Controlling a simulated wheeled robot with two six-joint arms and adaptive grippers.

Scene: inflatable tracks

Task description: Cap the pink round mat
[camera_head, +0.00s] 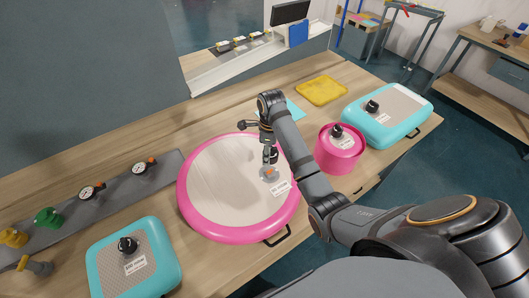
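The pink round mat (215,175) lies on the wooden table in the middle of the view, with a pale top and a pink rim. Its grey valve (268,174), with an orange centre, shows near the right part of the top, above a white label. My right gripper (267,151) is over the mat near the valve, at the end of the arm coming in from the right. A black round part (272,155) shows just above the valve; I cannot tell whether it is a cap or a fingertip. The finger opening is unclear. My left gripper is out of view.
A teal mat (108,268) with a black cap is at front left. A small pink cylinder (339,157) and another teal mat (405,122) stand on the right. A yellow tray (321,90) lies behind. A grey rail (110,200) with gauges and fittings runs along the left.

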